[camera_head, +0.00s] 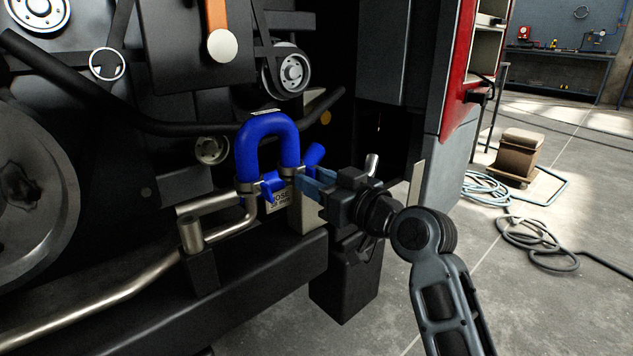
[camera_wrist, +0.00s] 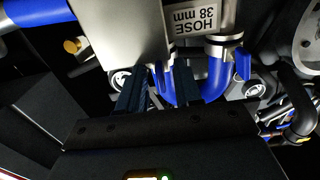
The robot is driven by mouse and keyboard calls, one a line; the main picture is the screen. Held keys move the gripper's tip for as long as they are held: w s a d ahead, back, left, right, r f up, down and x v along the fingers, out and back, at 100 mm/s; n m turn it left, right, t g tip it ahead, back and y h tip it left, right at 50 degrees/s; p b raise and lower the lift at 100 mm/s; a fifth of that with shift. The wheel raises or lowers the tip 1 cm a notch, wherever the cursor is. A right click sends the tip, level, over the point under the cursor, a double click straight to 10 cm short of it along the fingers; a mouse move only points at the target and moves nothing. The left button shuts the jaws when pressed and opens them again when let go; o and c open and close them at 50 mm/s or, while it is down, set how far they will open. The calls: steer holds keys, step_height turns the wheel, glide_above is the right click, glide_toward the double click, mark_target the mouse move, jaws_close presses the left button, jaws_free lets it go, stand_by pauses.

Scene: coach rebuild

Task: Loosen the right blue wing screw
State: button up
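A thick blue U-shaped hose (camera_head: 267,128) stands at the front of the machine, with metal clamps at its ends; part of it shows in the wrist view (camera_wrist: 214,80). The left blue wing screw (camera_head: 270,187) is on the left clamp and shows at the right in the wrist view (camera_wrist: 243,63). The right blue wing screw (camera_head: 314,154) shows at the hose's right end, just above my fingers. My gripper (camera_head: 308,183) points left at it. In the wrist view, blue, probably this screw (camera_wrist: 168,84), lies between my fingers (camera_wrist: 168,72); whether they press on it is unclear.
A label reading HOSE 38 mm (camera_wrist: 195,18) is beside the clamps. A bent metal pipe (camera_head: 110,305) and a dark beam (camera_head: 260,275) lie below the hose. A red-edged panel (camera_head: 458,70) is at the right. Coiled hoses (camera_head: 535,238) lie on open floor beyond.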

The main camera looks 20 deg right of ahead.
steer(key=p+v, duration=0.1)
steer(key=v, duration=0.6)
steer(key=shift+s+d+p, duration=0.15)
steer(key=shift+s+p, duration=0.2)
steer(key=shift+p, duration=0.05)
steer(key=s+f+m+g+h, duration=0.1)
steer(key=s+f+m+h, duration=0.35)
steer(key=s+f, duration=1.1)
steer(key=s+a+r+n+g+h, duration=0.1)
steer(key=s, duration=1.2)
steer(key=s+a+r, duration=0.1)
steer(key=s+a, duration=0.1)
steer(key=s, duration=1.1)
step_height(320, 180, up, 32)
steer(key=p, duration=3.1)
steer(key=shift+s+p, duration=0.2)
steer(key=shift+p, duration=0.15)
